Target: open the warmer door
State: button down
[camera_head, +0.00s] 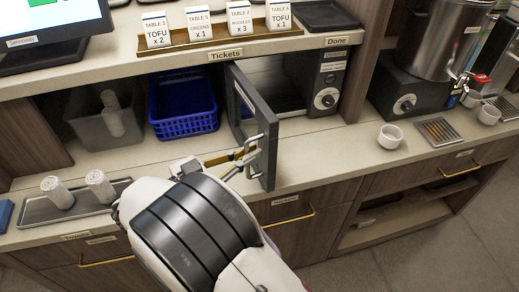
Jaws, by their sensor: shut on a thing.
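The warmer (325,80) is a dark box with a round dial on the counter under the shelf. Its dark framed door (264,150) stands swung open toward me, with the cavity partly showing behind it. A metal bar handle (253,144) is on the door's outer face. My gripper (247,155) is at the door's left side, shut on the handle. My arm covers the counter's front edge below, and the exact finger contact is small in the picture.
A blue basket (183,104) and a grey bin (106,118) stand left of the door. A tray (74,203) with rolled towels lies at the left. A white cup (390,136) and a large urn (436,40) stand at the right.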

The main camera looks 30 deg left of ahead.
jog(key=shift+s+a, duration=0.2)
jog(key=c, duration=2.2)
grip_release()
jog(key=shift+s, duration=0.1)
jog(key=shift+v, duration=5.9)
